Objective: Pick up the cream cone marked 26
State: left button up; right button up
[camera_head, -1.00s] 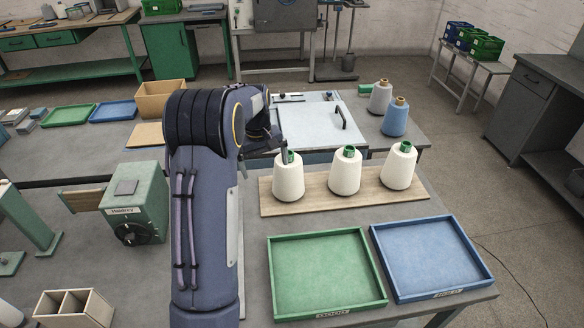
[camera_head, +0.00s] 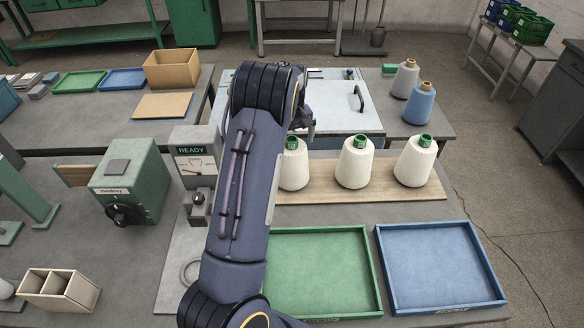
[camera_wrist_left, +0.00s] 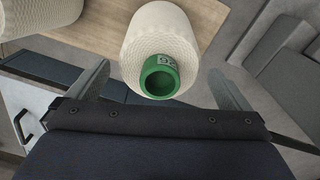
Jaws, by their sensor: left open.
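Three cream cones with green tops stand on a wooden board in the head view. The left cone (camera_head: 293,168) is partly hidden by my left arm; the middle cone (camera_head: 355,163) and right cone (camera_head: 414,161) are clear. In the left wrist view one cream cone (camera_wrist_left: 165,35) fills the middle, and its green tube top (camera_wrist_left: 160,77) bears a number upside down that looks like 26. My left gripper (camera_wrist_left: 160,76) is open, its fingers apart on either side of this cone's top, with nothing held. In the head view the gripper (camera_head: 303,122) is mostly hidden behind its own arm.
The wooden board (camera_head: 390,190) lies behind a green tray (camera_head: 375,275) and a blue tray (camera_head: 492,265). A pale plate with a handle (camera_head: 335,95) is behind the cones. A grey cone (camera_head: 404,80) and a blue cone (camera_head: 419,104) stand at the back right. A gauge box (camera_head: 195,155) reads READY.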

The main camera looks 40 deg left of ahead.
pick_arm(q)
notch_tip(320, 180, down, 2)
jog(key=shift+f+b, duration=0.2)
jog(key=shift+b, duration=0.25)
jog(key=shift+r, duration=0.15)
jog(key=c, duration=0.9)
jog(key=shift+c, duration=0.2)
